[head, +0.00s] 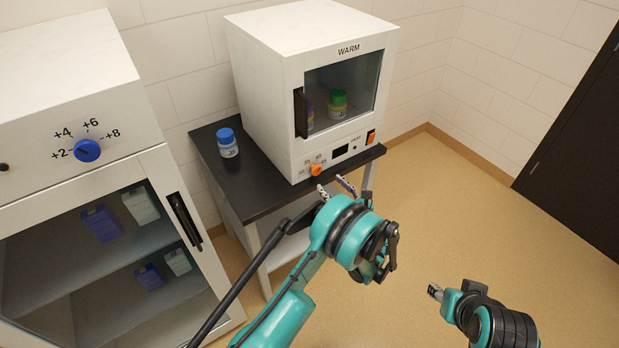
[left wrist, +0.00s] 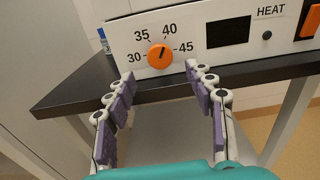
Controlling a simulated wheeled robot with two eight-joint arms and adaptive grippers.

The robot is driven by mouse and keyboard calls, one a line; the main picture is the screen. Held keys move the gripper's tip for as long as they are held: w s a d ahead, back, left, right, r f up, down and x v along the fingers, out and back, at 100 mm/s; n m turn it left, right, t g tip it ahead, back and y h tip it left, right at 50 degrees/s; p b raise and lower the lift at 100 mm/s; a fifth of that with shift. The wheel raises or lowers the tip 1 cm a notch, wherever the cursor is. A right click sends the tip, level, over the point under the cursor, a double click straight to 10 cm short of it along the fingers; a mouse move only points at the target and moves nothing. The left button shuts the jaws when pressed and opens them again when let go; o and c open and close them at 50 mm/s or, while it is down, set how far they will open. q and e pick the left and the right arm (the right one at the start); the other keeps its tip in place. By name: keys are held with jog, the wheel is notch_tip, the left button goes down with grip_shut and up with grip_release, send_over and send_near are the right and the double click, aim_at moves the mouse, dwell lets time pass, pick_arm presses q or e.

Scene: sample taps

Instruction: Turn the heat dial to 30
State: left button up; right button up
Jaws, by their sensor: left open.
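The orange heat dial (head: 316,170) sits on the lower front panel of the white WARM cabinet (head: 262,100). In the left wrist view the dial (left wrist: 160,56) has 30, 35, 40 and 45 printed around it, and its small dark mark seems to point up, towards 40. My left gripper (head: 333,187) is open in front of the panel. In the left wrist view its two purple-padded fingers (left wrist: 158,72) stand on either side, below and short of the dial, apparently not touching it. My right gripper (head: 435,292) is low at the right, away from the cabinet; its jaws are too small to judge.
The cabinet stands on a black table (head: 240,190) with a blue-capped jar (head: 227,143) at its left. A dark display (left wrist: 229,32) and an orange switch (left wrist: 311,20) are right of the dial. A cold cabinet with a blue dial (head: 87,150) stands at left. The right floor is clear.

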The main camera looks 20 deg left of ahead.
aim_at(318, 172)
pick_arm(q)
jog(key=b+x, duration=0.2)
jog(key=x, duration=0.4)
jog(key=shift+w+a+f, duration=0.1)
jog(key=shift+a+f, duration=0.1)
jog(key=shift+w+a, duration=0.4)
jog(key=shift+a, duration=0.05)
jog(key=shift+r, duration=0.1)
jog(key=c, duration=1.1)
